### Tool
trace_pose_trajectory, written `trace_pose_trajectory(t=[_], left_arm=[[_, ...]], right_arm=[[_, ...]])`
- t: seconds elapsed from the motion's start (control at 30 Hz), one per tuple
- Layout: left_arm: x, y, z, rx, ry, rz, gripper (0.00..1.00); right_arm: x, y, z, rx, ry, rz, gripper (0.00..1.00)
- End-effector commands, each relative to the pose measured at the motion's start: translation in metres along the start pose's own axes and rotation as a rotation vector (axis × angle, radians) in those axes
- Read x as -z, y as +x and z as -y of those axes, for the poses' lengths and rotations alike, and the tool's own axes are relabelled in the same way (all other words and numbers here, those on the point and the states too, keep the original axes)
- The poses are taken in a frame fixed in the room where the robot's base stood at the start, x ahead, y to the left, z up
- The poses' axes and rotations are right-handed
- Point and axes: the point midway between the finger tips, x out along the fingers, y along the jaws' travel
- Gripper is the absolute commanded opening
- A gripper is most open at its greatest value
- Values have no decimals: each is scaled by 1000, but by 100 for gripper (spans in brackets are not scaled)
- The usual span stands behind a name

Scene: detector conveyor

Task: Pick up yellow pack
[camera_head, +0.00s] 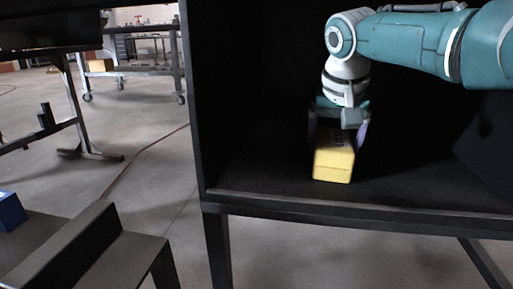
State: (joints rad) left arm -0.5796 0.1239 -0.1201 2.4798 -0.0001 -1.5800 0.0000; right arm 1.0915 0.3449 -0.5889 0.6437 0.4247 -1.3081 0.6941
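The yellow pack (334,163) lies on the floor of a black open-fronted box, a little back from its front edge. My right gripper (337,135) comes from above, with one finger on each side of the pack's rear part. The fingers stand around the pack; the right finger seems slightly apart from it, and I cannot tell whether either touches. My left gripper is not in view.
The black box (260,201) has a wall on its left and a raised front lip. A blue box (10,211) sits on a dark conveyor (88,250) at lower left. A wheeled table (145,73) stands far back.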

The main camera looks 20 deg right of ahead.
Motion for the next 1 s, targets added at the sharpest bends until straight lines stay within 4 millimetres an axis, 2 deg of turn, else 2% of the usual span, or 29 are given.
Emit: trace_pose_trajectory(t=[0.03, 0.2, 0.6, 0.77, 1.0], left_arm=[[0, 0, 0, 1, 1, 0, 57], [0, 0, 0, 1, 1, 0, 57], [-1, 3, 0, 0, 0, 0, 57], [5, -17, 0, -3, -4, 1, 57], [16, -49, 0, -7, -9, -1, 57]], right_arm=[[0, 0, 0, 0, 0, 0, 17], [0, 0, 0, 0, 0, 0, 0], [3, -5, 0, 1, 0, -5, 0], [9, -20, -4, 2, 1, -1, 0], [28, -63, -3, 3, 1, -4, 0]])
